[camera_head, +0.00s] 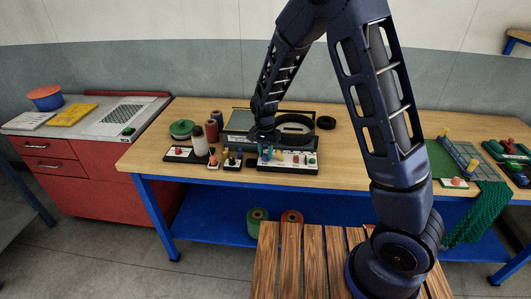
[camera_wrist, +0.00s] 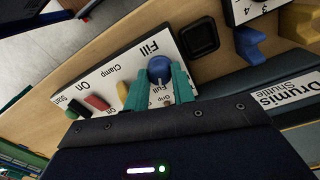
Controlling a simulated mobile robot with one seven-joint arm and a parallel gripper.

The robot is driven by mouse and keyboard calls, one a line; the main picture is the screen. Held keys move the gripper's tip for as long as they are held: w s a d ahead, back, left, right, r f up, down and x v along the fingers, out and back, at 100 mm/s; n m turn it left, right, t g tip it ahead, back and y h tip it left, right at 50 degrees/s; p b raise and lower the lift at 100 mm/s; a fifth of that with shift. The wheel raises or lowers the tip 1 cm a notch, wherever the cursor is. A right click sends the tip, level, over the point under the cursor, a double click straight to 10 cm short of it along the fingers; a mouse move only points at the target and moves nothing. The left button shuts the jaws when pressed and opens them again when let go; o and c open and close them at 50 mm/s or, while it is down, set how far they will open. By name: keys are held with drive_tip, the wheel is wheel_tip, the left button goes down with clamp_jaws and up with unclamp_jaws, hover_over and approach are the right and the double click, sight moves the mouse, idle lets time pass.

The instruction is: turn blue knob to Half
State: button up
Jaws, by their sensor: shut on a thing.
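The blue knob (camera_wrist: 160,67) stands on a white labelled panel (camera_wrist: 104,74), under the word "Fill". A label that seems to read "Full" shows just below the knob, partly hidden by the fingers. My gripper (camera_wrist: 159,77) has its two teal fingers on either side of the knob and is shut on it. Which label the knob points to cannot be told. In the head view my gripper (camera_head: 266,152) is down at the left part of the panel (camera_head: 300,167), and the knob cannot be made out there.
Yellow, red and green controls (camera_wrist: 96,102) sit along the same panel. A black square socket (camera_wrist: 200,39) and a blue piece (camera_wrist: 249,44) are close by. A white bottle (camera_head: 200,141) and spools (camera_head: 182,129) stand left of my gripper. A green net (camera_head: 480,212) hangs at right.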

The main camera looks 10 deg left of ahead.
sight(265, 155)
drive_tip(key=n, duration=0.6)
drive_tip(key=shift+n, duration=0.3)
drive_tip(key=n, duration=0.5)
drive_tip(key=shift+n, duration=0.4)
drive_tip(key=o, duration=1)
wheel_tip(265, 155, up, 11)
drive_tip(key=shift+s, duration=0.15)
drive_tip(key=shift+f, duration=0.1)
